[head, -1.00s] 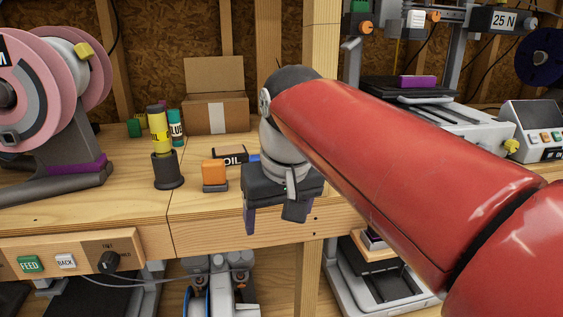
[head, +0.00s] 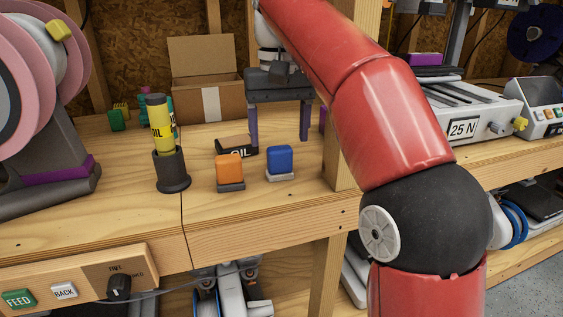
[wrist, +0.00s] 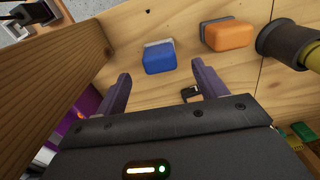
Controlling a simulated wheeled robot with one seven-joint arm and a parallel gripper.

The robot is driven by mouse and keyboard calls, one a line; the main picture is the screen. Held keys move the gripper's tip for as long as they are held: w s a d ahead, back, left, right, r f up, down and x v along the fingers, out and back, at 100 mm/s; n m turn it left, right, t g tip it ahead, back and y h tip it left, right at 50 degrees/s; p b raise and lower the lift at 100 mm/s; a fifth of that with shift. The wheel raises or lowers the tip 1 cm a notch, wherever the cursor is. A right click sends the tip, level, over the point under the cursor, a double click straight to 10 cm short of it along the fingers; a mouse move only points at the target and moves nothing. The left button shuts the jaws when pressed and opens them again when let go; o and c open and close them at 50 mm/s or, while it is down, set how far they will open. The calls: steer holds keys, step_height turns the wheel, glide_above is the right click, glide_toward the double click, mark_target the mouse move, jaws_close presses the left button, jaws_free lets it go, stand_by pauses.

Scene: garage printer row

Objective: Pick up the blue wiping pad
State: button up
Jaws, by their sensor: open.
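The blue wiping pad (head: 280,158) sits on a thin grey base on the wooden bench top, near the front edge. It also shows in the wrist view (wrist: 159,57), just beyond the fingertips and roughly between their lines. My gripper (head: 279,143) is open and empty, with its two purple fingers pointing down behind the pad in the head view. In the wrist view my gripper (wrist: 161,73) has one finger on each side of the picture's middle. I cannot tell whether the fingertips touch the bench.
An orange pad (head: 229,168) stands left of the blue one. A wooden post (head: 338,160) rises close on the right. A cardboard box (head: 190,103) is behind.

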mark_target(280, 147)
steer(key=shift+s+f+b, duration=0.2)
steer(key=shift+f+b, duration=0.4)
steer(key=shift+f, duration=2.4)
